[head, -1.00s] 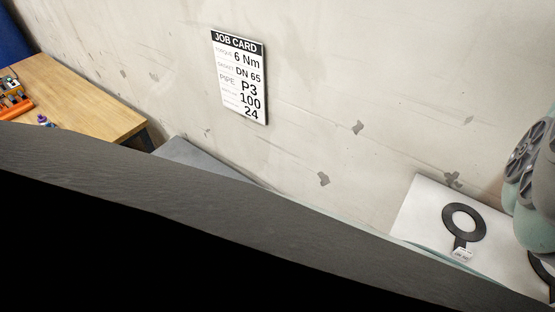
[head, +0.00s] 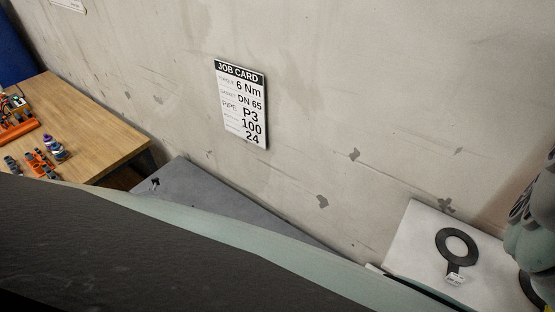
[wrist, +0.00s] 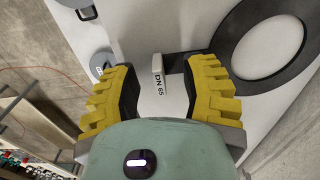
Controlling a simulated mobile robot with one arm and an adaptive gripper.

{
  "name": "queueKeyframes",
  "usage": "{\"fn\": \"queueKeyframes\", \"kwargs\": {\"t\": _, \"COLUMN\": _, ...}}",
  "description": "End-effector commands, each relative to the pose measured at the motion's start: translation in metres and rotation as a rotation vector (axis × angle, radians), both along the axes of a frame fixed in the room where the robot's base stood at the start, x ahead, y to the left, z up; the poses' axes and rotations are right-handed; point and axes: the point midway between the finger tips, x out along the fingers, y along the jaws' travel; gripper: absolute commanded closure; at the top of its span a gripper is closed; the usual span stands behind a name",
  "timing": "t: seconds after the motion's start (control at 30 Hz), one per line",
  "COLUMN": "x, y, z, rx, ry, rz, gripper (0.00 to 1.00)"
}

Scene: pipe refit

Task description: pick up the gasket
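In the wrist view, a flat black ring gasket (wrist: 232,42) lies on a pale board at the upper right. Its tab runs left, partly behind my right finger. A small white tag reading "DN 65" (wrist: 158,80) stands at the tab's end. My gripper (wrist: 160,85) has yellow ribbed fingers, which are apart, with the tag showing between them. I cannot tell whether they touch anything.
A job card (head: 242,104) on the wall reads "GASKET DN 65". The pale board (head: 415,225) lies close to the wall. A wooden table (head: 85,118) with small coloured parts stands at the left. A grey surface (head: 215,200) lies between them. Shelves show at the wrist view's lower left.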

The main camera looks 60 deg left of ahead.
Motion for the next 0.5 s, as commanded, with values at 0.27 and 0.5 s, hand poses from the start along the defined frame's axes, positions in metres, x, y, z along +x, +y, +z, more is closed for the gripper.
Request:
{"fn": "queueKeyframes", "kwargs": {"t": 0.27, "x": -0.0004, "y": -0.0005, "z": 0.0, "rx": 0.0, "ry": 0.001, "rz": 0.0, "gripper": 0.86}}
{"fn": "queueKeyframes", "kwargs": {"t": 0.5, "x": -0.0004, "y": -0.0003, "z": 0.0, "rx": 0.0, "ry": 0.001, "rz": 0.0, "gripper": 1.0}}
